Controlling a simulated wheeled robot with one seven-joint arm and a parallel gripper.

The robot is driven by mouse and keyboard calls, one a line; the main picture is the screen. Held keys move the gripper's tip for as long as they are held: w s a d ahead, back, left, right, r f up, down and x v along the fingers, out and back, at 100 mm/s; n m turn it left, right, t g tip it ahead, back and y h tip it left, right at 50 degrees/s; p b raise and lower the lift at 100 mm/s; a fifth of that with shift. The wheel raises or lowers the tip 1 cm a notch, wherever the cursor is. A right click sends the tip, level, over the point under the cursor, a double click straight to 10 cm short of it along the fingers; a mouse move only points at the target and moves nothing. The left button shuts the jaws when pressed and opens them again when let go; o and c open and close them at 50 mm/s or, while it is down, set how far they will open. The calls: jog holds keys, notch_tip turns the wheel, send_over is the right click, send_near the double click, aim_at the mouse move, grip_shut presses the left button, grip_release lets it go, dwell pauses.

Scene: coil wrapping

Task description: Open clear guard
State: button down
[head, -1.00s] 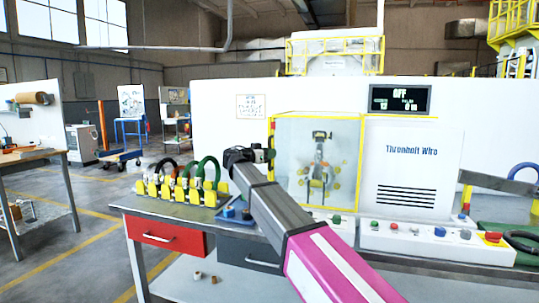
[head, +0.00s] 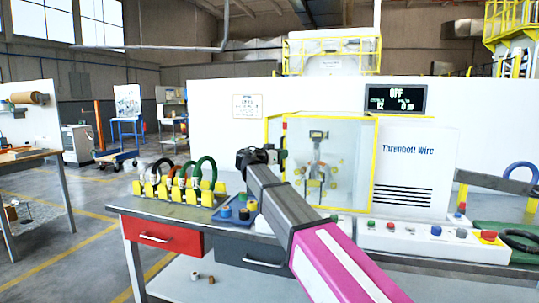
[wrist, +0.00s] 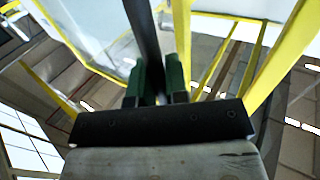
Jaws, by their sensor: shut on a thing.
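The clear guard (head: 345,165) is a see-through panel with yellow edges on the front of the white machine. Its left edge stands apart from the yellow frame (head: 268,132) behind, so it appears partly open. My gripper (head: 281,155) is at the guard's left edge. In the wrist view, the green fingers of my gripper (wrist: 165,82) are shut on a dark bar-like handle (wrist: 144,35), with the clear panel and yellow edges around it. The handle is mostly hidden by my gripper in the head view. A metal winding mechanism (head: 318,160) shows through the panel.
A bench with a red drawer (head: 162,237) stands below. Yellow holders with coloured loops (head: 180,190) and a blue tray (head: 232,217) are left of my arm. A button panel (head: 432,240) is at the right. Open floor lies left.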

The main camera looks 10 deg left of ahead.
jog(key=d, duration=0.9)
jog(key=s+d, duration=0.1)
jog(key=d, duration=0.9)
jog(key=s+d, duration=0.1)
jog(key=d, duration=0.9)
jog(key=shift+s, duration=0.15)
jog(key=c, duration=1.4)
grip_release()
jog(key=shift+s, duration=0.1)
jog(key=v, duration=1)
jog(key=shift+s+a, duration=0.2)
jog(key=shift+a, duration=0.05)
jog(key=shift+a, duration=0.1)
